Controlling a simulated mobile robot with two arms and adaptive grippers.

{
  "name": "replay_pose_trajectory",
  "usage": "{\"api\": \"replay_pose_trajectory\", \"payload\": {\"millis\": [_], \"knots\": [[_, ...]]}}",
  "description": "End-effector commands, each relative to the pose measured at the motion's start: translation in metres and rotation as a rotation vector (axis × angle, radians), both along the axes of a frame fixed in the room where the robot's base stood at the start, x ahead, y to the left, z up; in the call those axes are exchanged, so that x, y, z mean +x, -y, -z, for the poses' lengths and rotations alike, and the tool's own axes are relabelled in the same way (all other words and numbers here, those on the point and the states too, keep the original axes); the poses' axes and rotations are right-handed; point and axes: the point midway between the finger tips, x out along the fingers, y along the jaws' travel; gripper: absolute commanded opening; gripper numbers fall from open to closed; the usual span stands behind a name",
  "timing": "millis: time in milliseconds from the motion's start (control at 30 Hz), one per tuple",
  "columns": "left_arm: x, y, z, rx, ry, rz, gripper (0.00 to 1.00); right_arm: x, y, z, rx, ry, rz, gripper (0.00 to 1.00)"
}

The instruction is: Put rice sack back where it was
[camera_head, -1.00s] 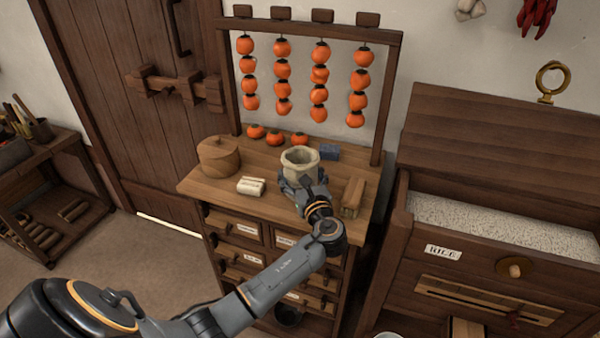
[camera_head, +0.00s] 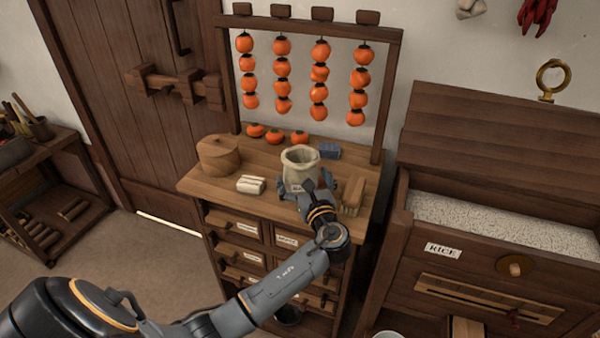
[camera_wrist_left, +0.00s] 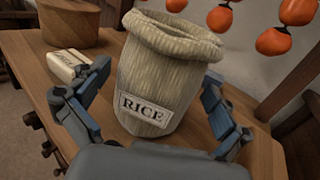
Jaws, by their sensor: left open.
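The rice sack (camera_head: 299,163) is a pale woven bag with a rolled, open rim and a RICE label. It stands upright on the wooden cabinet top (camera_head: 262,178), below the hanging persimmons. In the left wrist view the sack (camera_wrist_left: 165,70) fills the middle, between the spread fingers. My left gripper (camera_head: 306,187) is open at the front of the sack. In the left wrist view the open left gripper (camera_wrist_left: 150,112) has one finger on each side of the sack, with gaps visible. My right gripper is not in view.
On the cabinet top stand a round lidded wooden box (camera_head: 218,154), a pale bundle (camera_head: 251,185), a blue block (camera_head: 329,150), a wooden brush-like item (camera_head: 353,194) and loose persimmons (camera_head: 275,137). The rice bin (camera_head: 470,235) is at the right.

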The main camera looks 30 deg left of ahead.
Motion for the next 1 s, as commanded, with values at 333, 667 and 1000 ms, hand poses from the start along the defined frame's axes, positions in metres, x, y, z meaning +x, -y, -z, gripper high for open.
{"api": "replay_pose_trajectory", "payload": {"millis": [333,667,1000], "knots": [[-0.047,0.057,0.001,-0.004,0.002,0.001,1.00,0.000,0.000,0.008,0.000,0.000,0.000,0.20],[-0.064,0.077,-0.001,-0.002,0.002,-0.001,1.00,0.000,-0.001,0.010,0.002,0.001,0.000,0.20],[-0.064,0.077,-0.001,-0.001,0.002,-0.001,1.00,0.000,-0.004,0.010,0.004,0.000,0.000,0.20]]}}
